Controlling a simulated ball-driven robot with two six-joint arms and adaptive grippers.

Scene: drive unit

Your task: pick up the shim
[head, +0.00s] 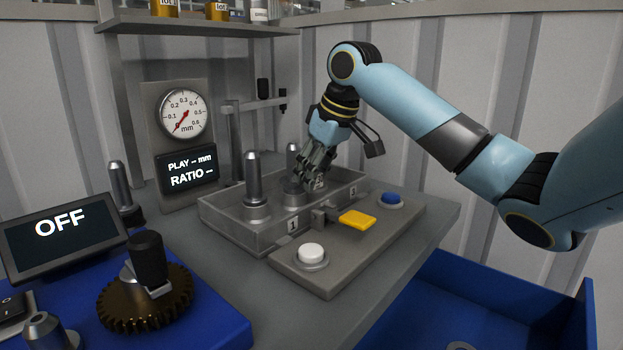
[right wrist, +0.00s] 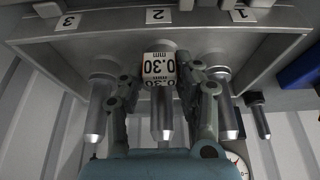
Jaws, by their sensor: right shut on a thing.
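The shim (right wrist: 158,66) shows in the right wrist view as a small pale block, its "0.30 mm" label upside down. My right gripper (right wrist: 160,82) is shut on it, with one finger on each side. In the head view my right gripper (head: 318,178) points down into the grey tray (head: 237,233), near its middle post. There its fingers largely hide the shim. I cannot tell whether the shim touches the tray. My left gripper is not in view.
Metal posts (head: 253,180) stand in the numbered tray. A panel with a white button (head: 312,252), yellow lever (head: 357,220) and blue button (head: 390,199) lies in front. A dark gear (head: 145,298) is at lower left, a blue bin (head: 480,300) at lower right.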

